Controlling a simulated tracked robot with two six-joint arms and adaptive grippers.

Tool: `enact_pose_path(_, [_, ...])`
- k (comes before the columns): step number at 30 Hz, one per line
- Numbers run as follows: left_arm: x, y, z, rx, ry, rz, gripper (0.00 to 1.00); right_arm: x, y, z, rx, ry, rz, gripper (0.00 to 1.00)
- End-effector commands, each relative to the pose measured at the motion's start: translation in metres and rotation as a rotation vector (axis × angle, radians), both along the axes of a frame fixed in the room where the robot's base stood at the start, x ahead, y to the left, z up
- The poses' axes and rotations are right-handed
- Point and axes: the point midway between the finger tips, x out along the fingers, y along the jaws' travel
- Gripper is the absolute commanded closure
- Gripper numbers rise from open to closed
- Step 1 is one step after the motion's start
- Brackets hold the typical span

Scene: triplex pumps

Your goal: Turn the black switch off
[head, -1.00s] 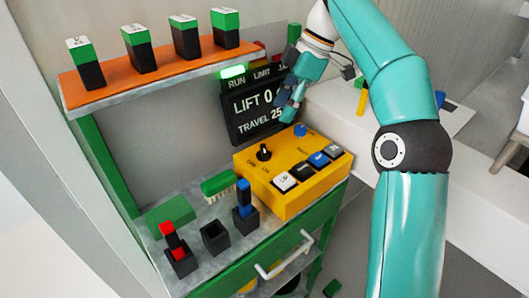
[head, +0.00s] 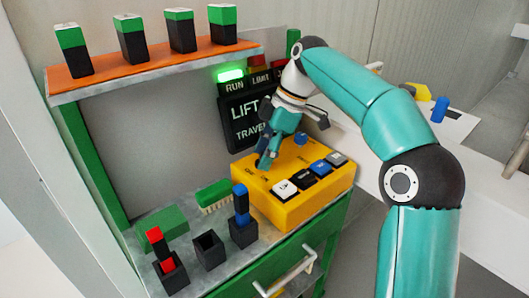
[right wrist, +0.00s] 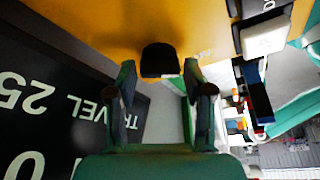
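The black switch (right wrist: 160,61) is on top of the yellow control box (head: 291,199). In the right wrist view it shows between the ends of my right gripper's fingers, with a gap on each side visible lower down. My right gripper (head: 266,160) is open, with its fingertips just over the box at the switch. In the head view the fingers hide the switch. Whether the fingertips touch it, I cannot tell. My left gripper is not in view.
White, black, blue and grey buttons line the box's front, with a round blue button (head: 300,138) behind. The lit display panel (head: 240,110) stands close behind my gripper. A green brush (head: 213,195) and small holders (head: 210,250) stand left of the box.

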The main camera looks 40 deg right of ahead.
Motion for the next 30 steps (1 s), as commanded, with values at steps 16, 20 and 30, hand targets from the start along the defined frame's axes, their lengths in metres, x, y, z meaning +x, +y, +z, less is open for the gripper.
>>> enact_pose_path(16, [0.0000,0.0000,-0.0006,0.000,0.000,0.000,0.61,-0.0006,0.0000,0.0001,0.000,0.001,-0.026,0.93])
enact_pose_path(20, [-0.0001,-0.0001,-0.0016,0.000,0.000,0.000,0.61,-0.0008,0.0001,0.0003,0.001,-0.001,-0.069,0.93])
enact_pose_path(30, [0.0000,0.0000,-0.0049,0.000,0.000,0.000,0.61,-0.0019,0.0010,0.0006,0.000,-0.002,-0.310,0.93])
